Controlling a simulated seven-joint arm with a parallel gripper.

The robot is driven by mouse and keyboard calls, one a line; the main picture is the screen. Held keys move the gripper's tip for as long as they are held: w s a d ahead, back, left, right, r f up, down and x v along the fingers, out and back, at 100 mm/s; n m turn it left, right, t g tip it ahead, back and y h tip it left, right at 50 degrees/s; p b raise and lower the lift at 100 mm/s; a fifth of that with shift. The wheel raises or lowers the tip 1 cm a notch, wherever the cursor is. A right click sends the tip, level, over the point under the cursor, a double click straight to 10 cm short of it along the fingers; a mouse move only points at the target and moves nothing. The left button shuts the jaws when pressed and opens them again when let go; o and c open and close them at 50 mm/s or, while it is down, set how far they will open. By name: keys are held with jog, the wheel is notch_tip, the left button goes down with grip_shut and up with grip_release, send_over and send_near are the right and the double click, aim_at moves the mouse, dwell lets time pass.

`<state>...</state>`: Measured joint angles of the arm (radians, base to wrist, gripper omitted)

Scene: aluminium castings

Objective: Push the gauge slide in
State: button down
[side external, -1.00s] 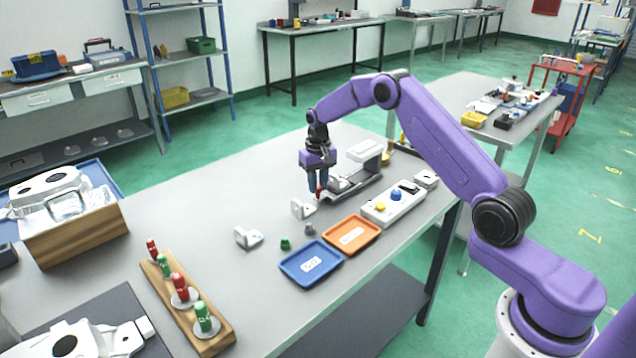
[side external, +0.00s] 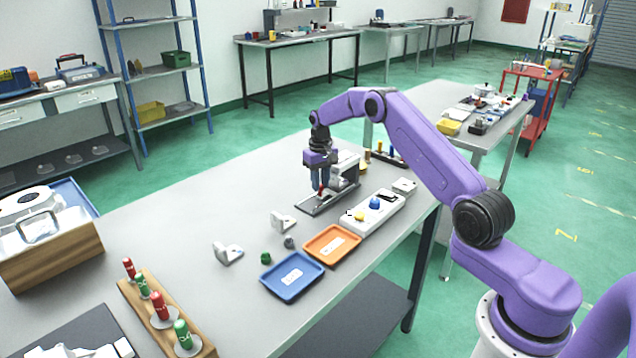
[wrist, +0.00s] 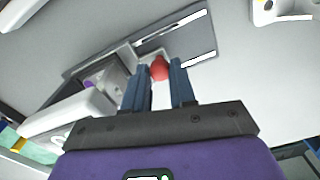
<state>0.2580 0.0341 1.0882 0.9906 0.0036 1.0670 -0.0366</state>
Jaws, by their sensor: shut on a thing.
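The gauge is a grey base rail (side external: 318,206) with a white housing (side external: 347,165) at its far end, on the grey bench. My purple gripper (side external: 321,194) is over the rail, close to the housing, with its blue fingers pointing down. In the wrist view, my gripper (wrist: 160,88) has a finger on each side of the slide's red knob (wrist: 160,68) and is shut on it. The rail (wrist: 190,42) stretches bare away from the knob, and the housing (wrist: 72,112) is at the left. My gripper hides part of the slide.
A white box with blue and yellow buttons (side external: 372,212) stands right of the gauge. White brackets (side external: 283,221), an orange tray (side external: 332,244) and a blue tray (side external: 292,275) lie nearer. A wooden rack (side external: 165,315) holds red and green plugs. The bench left of the gauge is clear.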

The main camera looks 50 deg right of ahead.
jog(key=c, duration=1)
grip_release()
jog(key=shift+d, duration=0.45)
jog(key=shift+o, duration=0.4)
jog(key=shift+a, duration=0.1)
jog(key=shift+r, duration=0.1)
notch_tip(320, 180, up, 17)
jog(key=shift+r, duration=0.15)
